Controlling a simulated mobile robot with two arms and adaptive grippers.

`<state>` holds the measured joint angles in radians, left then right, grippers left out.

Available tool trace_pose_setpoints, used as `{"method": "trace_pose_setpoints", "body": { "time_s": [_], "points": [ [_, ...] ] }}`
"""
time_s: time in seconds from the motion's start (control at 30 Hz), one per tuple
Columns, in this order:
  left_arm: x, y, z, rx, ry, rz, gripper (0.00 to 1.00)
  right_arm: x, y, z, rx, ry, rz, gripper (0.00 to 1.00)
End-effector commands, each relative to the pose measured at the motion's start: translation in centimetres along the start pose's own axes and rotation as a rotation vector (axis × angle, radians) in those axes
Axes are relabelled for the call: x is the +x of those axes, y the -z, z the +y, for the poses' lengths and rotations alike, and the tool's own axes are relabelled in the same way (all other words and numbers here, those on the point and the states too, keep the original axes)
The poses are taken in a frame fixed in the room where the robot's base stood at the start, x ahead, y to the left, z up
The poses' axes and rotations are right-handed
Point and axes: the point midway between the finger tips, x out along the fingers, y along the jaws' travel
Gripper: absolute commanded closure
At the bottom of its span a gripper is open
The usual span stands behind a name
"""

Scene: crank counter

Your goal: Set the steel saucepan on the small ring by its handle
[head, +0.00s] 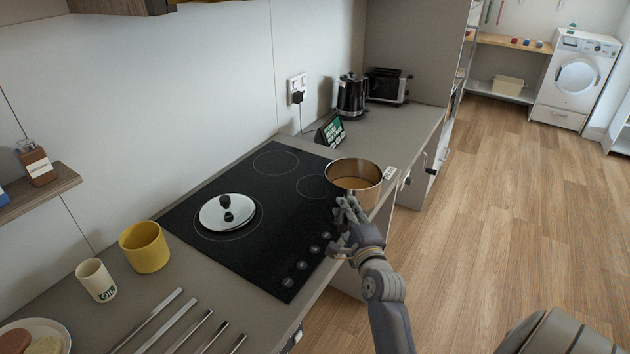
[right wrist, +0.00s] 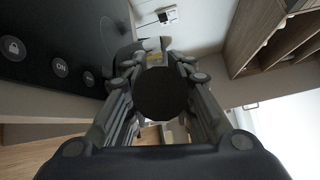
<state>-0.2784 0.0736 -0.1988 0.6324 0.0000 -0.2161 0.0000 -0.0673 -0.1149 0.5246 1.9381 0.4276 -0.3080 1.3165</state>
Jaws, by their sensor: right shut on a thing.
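The saucepan (head: 354,176), with a shiny steel wall and a warm brown inside, is upright at the right edge of the black hob (head: 262,262). I cannot tell whether it touches anything below. My right gripper (head: 346,212) is shut on its handle, at the pan's near side. In the right wrist view, a dark round shape (right wrist: 161,94), likely the handle seen end-on, sits between the fingers. A ring (head: 312,187) lies just left of the pan, partly hidden by it. Another ring (head: 275,163) at the back is bare. My left gripper is not in view.
A lid with a black knob (head: 214,216) lies on the left ring. A yellow pot (head: 145,248), a cream cup (head: 96,281) and several metal bars (head: 180,325) stand or lie left of the hob. A small display (head: 330,131), kettle (head: 351,96) and toaster (head: 388,86) are behind.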

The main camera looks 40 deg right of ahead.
Motion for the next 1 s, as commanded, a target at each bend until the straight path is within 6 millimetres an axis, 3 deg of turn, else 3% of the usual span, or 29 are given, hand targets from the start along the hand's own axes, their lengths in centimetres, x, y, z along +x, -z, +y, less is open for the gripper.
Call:
{"method": "trace_pose_setpoints", "body": {
  "time_s": [0.17,0.4,0.5,0.63,0.8,1.0],
  "points": [
    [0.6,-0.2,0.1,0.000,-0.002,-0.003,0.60,1.4,-0.8,-0.1,-0.001,0.017,-0.001,1.00],
    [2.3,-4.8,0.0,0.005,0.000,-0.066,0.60,5.5,-3.0,0.9,0.001,0.018,-0.002,1.00],
    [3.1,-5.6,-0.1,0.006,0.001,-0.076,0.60,7.2,-4.0,1.2,0.001,0.018,-0.002,1.00],
    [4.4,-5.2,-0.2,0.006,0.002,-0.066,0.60,9.5,-5.1,1.7,0.001,0.018,-0.002,1.00],
    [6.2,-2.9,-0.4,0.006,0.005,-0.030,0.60,12.1,-6.5,2.2,-0.001,0.018,-0.002,1.00],
    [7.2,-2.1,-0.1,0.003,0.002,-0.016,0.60,13.8,-7.4,2.4,-0.001,0.016,0.000,1.00]
  ]
}}
